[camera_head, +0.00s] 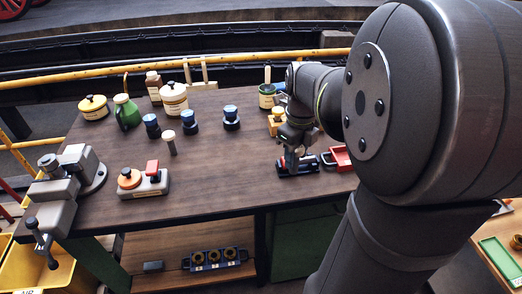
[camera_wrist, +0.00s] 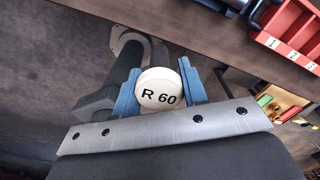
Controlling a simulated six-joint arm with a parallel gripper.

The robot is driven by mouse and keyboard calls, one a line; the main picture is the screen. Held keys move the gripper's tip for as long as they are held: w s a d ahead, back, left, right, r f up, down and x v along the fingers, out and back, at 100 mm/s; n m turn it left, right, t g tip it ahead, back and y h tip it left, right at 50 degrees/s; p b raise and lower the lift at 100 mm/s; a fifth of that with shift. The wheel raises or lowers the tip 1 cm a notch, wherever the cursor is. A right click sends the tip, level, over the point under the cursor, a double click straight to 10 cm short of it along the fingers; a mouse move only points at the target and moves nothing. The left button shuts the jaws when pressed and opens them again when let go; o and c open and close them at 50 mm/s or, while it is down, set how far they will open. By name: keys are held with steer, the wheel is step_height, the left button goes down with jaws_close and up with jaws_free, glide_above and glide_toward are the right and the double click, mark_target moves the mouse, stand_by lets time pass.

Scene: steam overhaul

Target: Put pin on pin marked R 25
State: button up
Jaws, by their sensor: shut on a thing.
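My gripper (camera_wrist: 160,88) is shut on a round cream-topped pin (camera_wrist: 158,98) in the wrist view, with a blue finger on each side. The cap reads R 60. In the head view my gripper (camera_head: 292,158) is low at the right part of the bench, just above a dark block (camera_head: 298,168); the held pin cannot be made out there. Another pin, with a pale cap and grey shaft (camera_head: 170,144), stands upright mid-bench; its marking is unreadable. No R 25 mark is legible in either view.
The wooden bench (camera_head: 225,175) holds a vise (camera_head: 75,175), a red-and-orange control box (camera_head: 143,182), several dark blue-topped knobs (camera_head: 231,118), a green can (camera_head: 126,110) and jars at the back. A red tray (camera_head: 340,157) is right of my gripper. The bench centre is clear.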

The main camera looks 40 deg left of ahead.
steer(key=shift+w+d+r, duration=0.1)
steer(key=shift+d+r, duration=0.1)
steer(key=w+a+r+n, duration=0.2)
steer(key=a+r, duration=0.1)
steer(key=a, duration=0.6)
steer(key=w+a+r+n, duration=0.2)
steer(key=a+r, duration=0.1)
steer(key=a, duration=0.5)
steer(key=s+a+r+n, duration=0.2)
steer(key=a, duration=0.7)
steer(key=s+a+r+n, duration=0.1)
steer(key=s+a+n, duration=0.15)
steer(key=a, duration=0.55)
glide_above(168, 134)
steer(key=shift+w+f, duration=0.1)
steer(key=shift+f, duration=5.2)
steer(key=shift+f, duration=0.2)
steer(key=o, duration=1.3)
